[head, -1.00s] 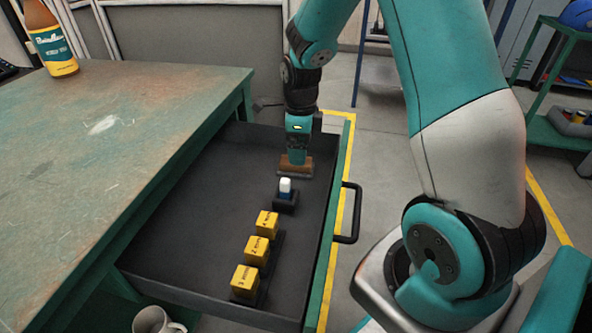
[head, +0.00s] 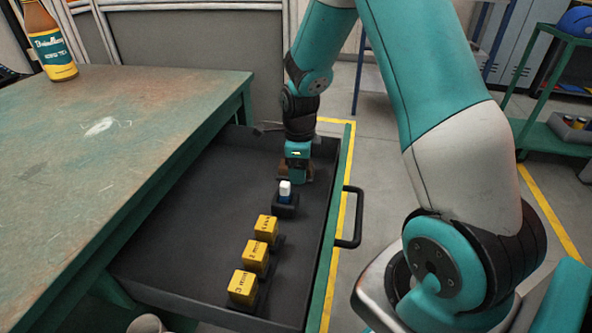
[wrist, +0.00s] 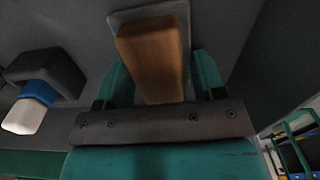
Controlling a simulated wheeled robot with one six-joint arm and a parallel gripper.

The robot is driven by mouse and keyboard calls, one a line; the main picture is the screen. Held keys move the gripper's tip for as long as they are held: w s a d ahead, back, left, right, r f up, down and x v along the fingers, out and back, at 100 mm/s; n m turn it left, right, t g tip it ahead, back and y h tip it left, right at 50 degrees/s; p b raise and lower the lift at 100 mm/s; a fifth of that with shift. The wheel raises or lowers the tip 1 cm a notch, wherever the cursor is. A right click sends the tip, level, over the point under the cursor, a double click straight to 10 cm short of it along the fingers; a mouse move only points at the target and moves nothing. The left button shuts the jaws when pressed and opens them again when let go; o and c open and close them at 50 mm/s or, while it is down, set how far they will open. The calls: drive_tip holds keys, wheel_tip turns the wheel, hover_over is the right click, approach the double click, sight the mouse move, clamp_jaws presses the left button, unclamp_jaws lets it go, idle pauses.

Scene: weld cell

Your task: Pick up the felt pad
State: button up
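The only block-like item at my gripper is a brown, wood-coloured block (wrist: 153,55), which I take for the felt pad. It lies on a thin grey base (wrist: 184,22) in the open drawer. In the head view my gripper (head: 296,175) is down at the block and hides most of it. In the wrist view its teal fingers stand on either side of the block's near end, with small gaps visible. The fingers are open and I see no clear contact.
A white-and-blue item (head: 285,190) in a black holder sits close by, nearer the camera. The drawer (head: 185,235) has a handle (head: 350,218) at right. The worktable (head: 90,150) bears a bottle (head: 52,52).

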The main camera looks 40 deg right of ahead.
wheel_tip(320, 180, up, 20)
drive_tip(key=p, duration=0.5)
drive_tip(key=shift+p, duration=0.35)
